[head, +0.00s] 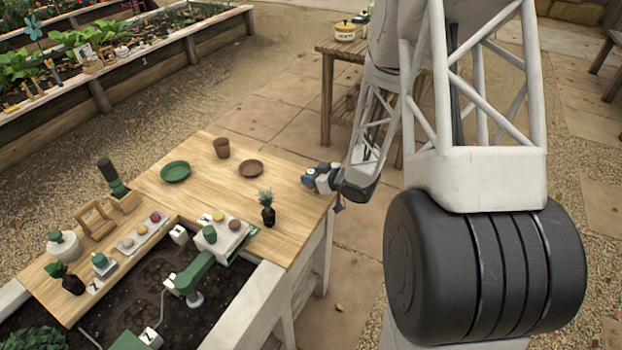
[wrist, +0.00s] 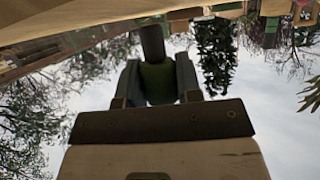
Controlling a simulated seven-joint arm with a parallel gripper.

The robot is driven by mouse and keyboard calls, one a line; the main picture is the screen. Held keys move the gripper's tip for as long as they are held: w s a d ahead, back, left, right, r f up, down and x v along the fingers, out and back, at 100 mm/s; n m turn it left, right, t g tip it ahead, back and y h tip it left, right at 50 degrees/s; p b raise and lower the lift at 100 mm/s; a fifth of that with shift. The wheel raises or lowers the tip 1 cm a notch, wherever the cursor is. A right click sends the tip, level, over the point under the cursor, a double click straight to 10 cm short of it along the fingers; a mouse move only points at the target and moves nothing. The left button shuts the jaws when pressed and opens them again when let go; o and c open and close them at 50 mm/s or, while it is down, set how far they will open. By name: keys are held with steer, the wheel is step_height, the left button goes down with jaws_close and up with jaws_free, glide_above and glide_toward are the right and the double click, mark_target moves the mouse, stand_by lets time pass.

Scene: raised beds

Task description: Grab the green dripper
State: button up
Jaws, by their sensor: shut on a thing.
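My gripper (wrist: 158,88) is shut in the wrist view, with a grey finger on each side of the green dripper (wrist: 157,82). The dripper has a dark green rounded body and a darker cylindrical part (wrist: 153,42) beyond it. The wrist picture appears upside down, with the table surface at its top. In the head view my gripper (head: 310,179) is at the end of my white arm, beside the table's right edge. The held dripper cannot be made out clearly there, and its lower part is hidden by the gripper.
The wooden table (head: 210,145) holds a green saucer (head: 175,172), a brown pot (head: 221,148), a brown saucer (head: 251,168) and a small spiky plant (head: 267,210). The table's right part is mostly bare.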

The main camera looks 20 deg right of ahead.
step_height(320, 180, up, 2)
steer(key=shift+r, duration=0.15)
steer(key=shift+s+r, duration=0.25)
steer(key=s+a+r, duration=0.1)
steer(key=s, duration=1.4)
steer(key=shift+s+r, duration=0.2)
steer(key=shift+s, duration=0.05)
